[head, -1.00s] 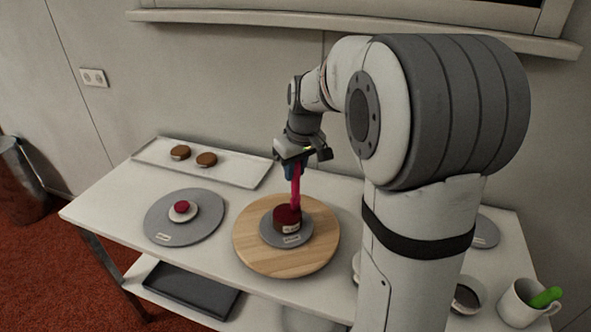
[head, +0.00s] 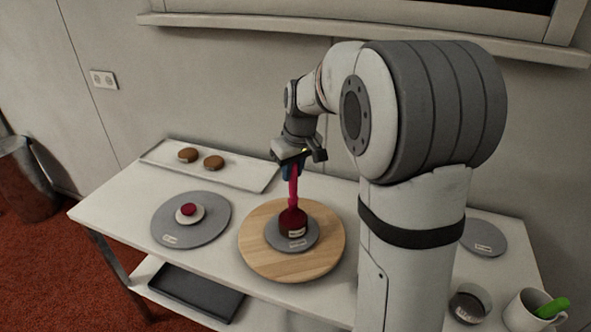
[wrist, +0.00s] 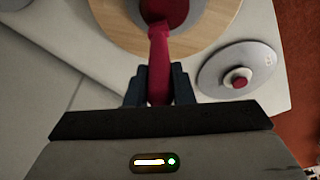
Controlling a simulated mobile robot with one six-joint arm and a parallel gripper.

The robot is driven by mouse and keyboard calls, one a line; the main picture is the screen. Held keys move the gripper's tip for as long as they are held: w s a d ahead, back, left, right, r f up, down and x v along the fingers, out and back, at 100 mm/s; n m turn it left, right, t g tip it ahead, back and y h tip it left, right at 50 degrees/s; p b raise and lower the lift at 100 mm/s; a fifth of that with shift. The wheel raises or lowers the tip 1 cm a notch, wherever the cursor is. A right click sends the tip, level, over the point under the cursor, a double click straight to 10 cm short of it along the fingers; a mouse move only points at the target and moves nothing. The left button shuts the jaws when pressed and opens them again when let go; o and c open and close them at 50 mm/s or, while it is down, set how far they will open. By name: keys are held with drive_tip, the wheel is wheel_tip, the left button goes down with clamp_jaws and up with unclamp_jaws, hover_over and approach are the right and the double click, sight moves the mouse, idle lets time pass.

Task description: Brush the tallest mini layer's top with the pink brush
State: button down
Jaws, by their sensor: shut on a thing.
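My gripper (head: 291,171) is shut on the upright pink brush (head: 293,190), which also shows between the fingers in the wrist view (wrist: 159,62). The brush's lower end is over a small dark-red-topped layer (head: 296,229) and looks to touch its top; the exact contact is hard to tell. A much lower small layer, white with a pink-red top (head: 189,210), sits on a grey turntable (head: 167,226) to the left.
A white tray (head: 240,181) with two brown-topped rounds (head: 214,162) lies at the back left. At the right are another grey disc (head: 484,238), a dark-filled cup (head: 470,304) and a white mug (head: 518,315) with a green item. My arm hides part of the table.

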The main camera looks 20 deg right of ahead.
drive_tip(key=p+v, duration=0.1)
drive_tip(key=v, duration=0.1)
drive_tip(key=w+p+v, duration=0.1)
drive_tip(key=p+v, duration=0.3)
drive_tip(key=v, duration=0.1)
drive_tip(key=shift+w+a+r, duration=0.1)
drive_tip(key=shift+a+r, duration=0.05)
drive_tip(key=shift+a, duration=0.1)
idle(0.7)
drive_tip(key=b+x, duration=0.1)
drive_tip(key=x, duration=0.1)
drive_tip(key=b+x, duration=0.2)
drive_tip(key=s+b+x, duration=0.1)
drive_tip(key=x, duration=0.1)
drive_tip(key=shift+a+f+b, duration=0.1)
drive_tip(key=shift+f+b, duration=0.2)
drive_tip(key=c, duration=1.9)
unclamp_jaws()
clamp_jaws()
